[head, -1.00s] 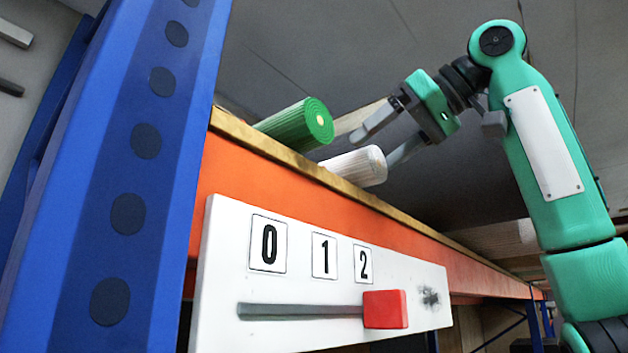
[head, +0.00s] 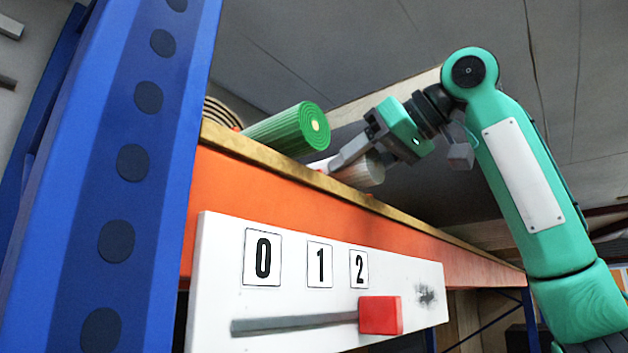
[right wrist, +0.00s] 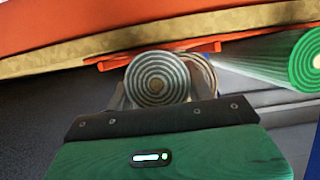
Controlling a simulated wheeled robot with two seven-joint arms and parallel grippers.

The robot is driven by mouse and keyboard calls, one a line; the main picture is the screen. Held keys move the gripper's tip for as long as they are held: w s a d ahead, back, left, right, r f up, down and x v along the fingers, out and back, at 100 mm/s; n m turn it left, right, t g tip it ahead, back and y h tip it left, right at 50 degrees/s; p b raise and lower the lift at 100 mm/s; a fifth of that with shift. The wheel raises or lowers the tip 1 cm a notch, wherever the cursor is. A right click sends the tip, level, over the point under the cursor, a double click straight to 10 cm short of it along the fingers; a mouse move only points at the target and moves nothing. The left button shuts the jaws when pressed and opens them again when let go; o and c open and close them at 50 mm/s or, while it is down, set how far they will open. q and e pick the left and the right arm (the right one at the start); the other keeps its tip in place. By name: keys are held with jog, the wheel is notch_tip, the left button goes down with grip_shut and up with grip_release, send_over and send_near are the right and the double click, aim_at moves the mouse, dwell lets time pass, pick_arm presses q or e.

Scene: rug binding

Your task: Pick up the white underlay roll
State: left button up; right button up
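The white underlay roll (head: 373,175) lies on the shelf to the right of the green roll. My right gripper (head: 345,164) is at it, with one finger across its upper side in the head view; the other finger is hidden. In the right wrist view the roll's ringed end (right wrist: 157,78) sits between the two fingers, which flank it closely. I cannot tell whether both fingers press on it. The roll still rests at shelf height. My left gripper is not in view.
A green roll (head: 287,130) lies on the shelf left of the white one, with another ringed roll end (head: 222,112) behind it. A blue upright (head: 120,170) stands at left. An orange beam (head: 240,195) carries a white 0-1-2 sign (head: 215,300) with a red slider (head: 380,315).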

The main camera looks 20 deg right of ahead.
jog(key=shift+w, duration=0.15)
jog(key=shift+c, duration=1.4)
notch_tip(320, 180, up, 7)
jog(key=shift+a+r, duration=0.1)
jog(key=shift+a, duration=0.05)
jog(key=shift+r, duration=1.4)
